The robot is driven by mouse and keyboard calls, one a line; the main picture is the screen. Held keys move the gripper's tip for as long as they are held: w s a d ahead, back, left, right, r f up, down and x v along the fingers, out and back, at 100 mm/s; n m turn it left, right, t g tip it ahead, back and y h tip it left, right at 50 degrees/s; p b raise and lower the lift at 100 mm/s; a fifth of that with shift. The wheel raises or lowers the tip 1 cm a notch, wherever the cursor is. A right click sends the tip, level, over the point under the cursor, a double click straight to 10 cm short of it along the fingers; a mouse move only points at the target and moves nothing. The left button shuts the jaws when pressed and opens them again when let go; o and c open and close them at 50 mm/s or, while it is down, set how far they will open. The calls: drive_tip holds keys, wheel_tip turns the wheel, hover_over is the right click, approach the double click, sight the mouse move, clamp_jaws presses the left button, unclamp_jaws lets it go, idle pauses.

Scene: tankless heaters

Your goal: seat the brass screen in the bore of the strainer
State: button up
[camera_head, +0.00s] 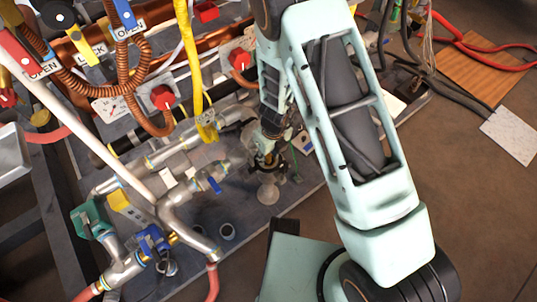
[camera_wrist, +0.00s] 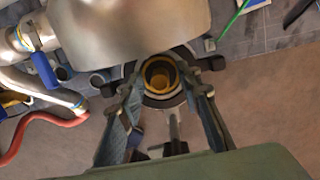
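My gripper (camera_wrist: 166,88) points down, with its two fingers apart on either side of a dark round opening (camera_wrist: 150,98). A brass-coloured ring, which looks like the brass screen (camera_wrist: 161,72), shows inside that opening between the fingertips. I cannot tell whether the fingers touch it or how deep it sits. In the head view my gripper (camera_head: 264,142) is above a grey, flared fitting (camera_head: 268,190), apparently the strainer, with a little brass colour (camera_head: 263,158) between the fingers. The fingers and wrist hide much of the contact.
A large shiny metal body (camera_wrist: 130,30) lies close beside the fingertips in the wrist view. Silver pipework with a blue-handled valve (camera_head: 212,184) stands left of my gripper.

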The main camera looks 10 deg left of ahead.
sight(271, 164)
wheel_tip(271, 164, up, 12)
drive_tip(key=d+p, duration=0.1)
drive_tip(key=p, duration=0.5)
drive_tip(key=shift+s, duration=0.45)
drive_tip(key=shift+d+r, duration=0.1)
